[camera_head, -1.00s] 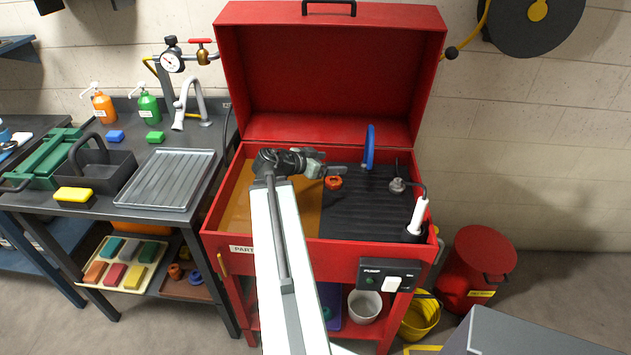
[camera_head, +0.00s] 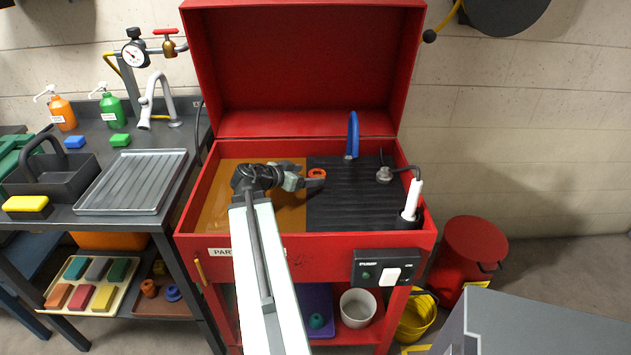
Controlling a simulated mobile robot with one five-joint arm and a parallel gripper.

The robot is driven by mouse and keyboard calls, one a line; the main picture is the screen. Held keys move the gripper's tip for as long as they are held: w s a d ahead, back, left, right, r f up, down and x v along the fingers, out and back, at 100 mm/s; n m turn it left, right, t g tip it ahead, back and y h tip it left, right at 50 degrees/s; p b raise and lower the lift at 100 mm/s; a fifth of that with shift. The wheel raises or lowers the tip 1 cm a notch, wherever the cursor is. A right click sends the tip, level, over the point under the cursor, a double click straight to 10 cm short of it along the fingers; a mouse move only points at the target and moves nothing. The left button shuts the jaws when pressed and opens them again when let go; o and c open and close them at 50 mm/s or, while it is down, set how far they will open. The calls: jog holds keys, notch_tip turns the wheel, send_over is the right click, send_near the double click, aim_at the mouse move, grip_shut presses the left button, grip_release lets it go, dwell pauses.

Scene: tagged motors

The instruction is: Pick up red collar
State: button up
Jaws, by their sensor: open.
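A small orange-red collar (camera_head: 317,173) lies in the red parts washer, near the line between its amber left part and its black ribbed right part. My gripper (camera_head: 310,184) is open just in front of the collar in the picture, its fingers pointing right. It looks empty. I cannot tell how high it is above the washer floor or whether it touches the collar. Another orange-red collar-like part (camera_head: 149,288) sits on the lower shelf of the left bench, beside a blue one (camera_head: 173,293).
The washer's raised lid (camera_head: 300,70) stands behind and its red front rim (camera_head: 340,245) is in front. A blue spout (camera_head: 352,135), a grey fitting (camera_head: 384,175) and a white-handled tool (camera_head: 413,198) stand at the right. The black ribbed area (camera_head: 350,210) has free room.

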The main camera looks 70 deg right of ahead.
aim_at(317, 174)
jog(key=b+x, duration=0.2)
jog(key=x, duration=0.3)
jog(key=shift+s+d+f, duration=0.1)
jog(key=shift+d+f, duration=0.1)
jog(key=shift+d, duration=0.15)
jog(key=shift+r, duration=0.1)
grip_shut()
